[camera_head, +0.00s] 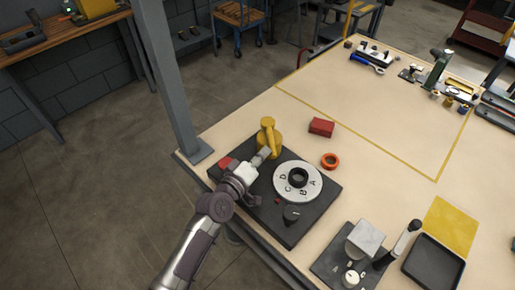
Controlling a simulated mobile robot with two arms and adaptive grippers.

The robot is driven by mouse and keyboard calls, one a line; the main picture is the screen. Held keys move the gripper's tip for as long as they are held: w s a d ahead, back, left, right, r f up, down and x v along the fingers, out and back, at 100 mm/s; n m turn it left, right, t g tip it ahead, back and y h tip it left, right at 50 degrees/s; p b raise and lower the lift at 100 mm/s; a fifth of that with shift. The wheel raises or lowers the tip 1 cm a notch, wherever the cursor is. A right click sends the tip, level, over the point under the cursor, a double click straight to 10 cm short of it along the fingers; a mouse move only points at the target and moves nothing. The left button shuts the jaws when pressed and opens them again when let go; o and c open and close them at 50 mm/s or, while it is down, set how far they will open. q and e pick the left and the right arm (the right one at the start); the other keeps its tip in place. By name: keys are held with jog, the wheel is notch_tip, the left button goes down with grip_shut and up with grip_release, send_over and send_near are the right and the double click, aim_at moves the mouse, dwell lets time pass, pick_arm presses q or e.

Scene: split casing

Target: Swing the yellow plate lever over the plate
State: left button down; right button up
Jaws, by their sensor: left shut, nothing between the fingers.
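A yellow plate lever (268,136) stands near the far left part of a dark base board (318,206). A round white plate (287,189) lettered A, B, C and D lies on the board, with a dark ring (297,178) at its middle. The lever is beside the plate, on its far left side, not over it. My left gripper (262,156) is shut and empty, its fingertips close to the near side of the lever's base; I cannot tell whether they touch. My right gripper does not show.
On the board are a black knob (291,213) and a red block (226,163). A red box (321,127) and an orange ring (330,160) lie beyond it. A grey post (172,80) rises at the table's left edge. Fixtures and a black tray (433,262) stand front right.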

pick_arm(q)
jog(key=shift+s+d+r, duration=0.1)
jog(key=shift+s+d, duration=0.1)
jog(key=shift+d, duration=0.65)
jog(key=shift+d+p, duration=0.3)
jog(key=shift+d, duration=0.3)
jog(key=shift+w+d, duration=0.1)
jog(key=shift+d, duration=0.5)
jog(key=shift+d+r, duration=0.1)
jog(key=shift+d, duration=0.05)
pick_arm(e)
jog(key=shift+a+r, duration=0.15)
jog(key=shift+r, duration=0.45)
